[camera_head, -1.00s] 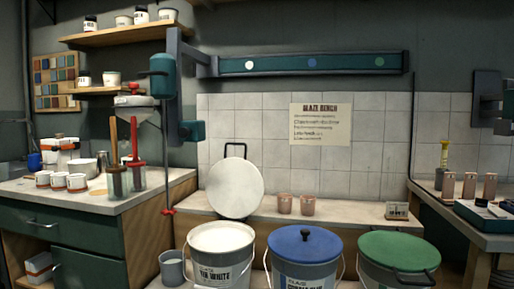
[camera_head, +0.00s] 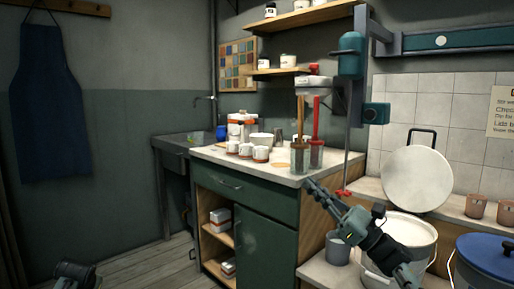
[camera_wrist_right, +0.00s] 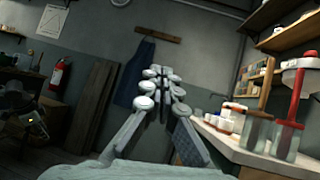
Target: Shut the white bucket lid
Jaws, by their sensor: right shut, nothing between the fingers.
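The round white lid (camera_head: 416,180) leans upright against the tiled wall, on the ledge behind the buckets, with its dark handle at the top. The white bucket (camera_head: 412,228) stands open below it, with pale glaze inside. My right gripper (camera_head: 312,186) is in front of the bucket's left side and points up and left. It is shut and empty, apart from the lid. In the right wrist view its fingertips (camera_wrist_right: 160,76) meet. My right arm hides part of the bucket's front. Only a dark part of my left arm shows at the bottom left, without fingers.
The blue-lidded bucket (camera_head: 490,256) stands to the right. A small grey pail (camera_head: 338,248) is left of the white bucket. The green cabinet (camera_head: 262,233) with cups and jars is close on the left. Two pink cups (camera_head: 476,206) stand right of the lid.

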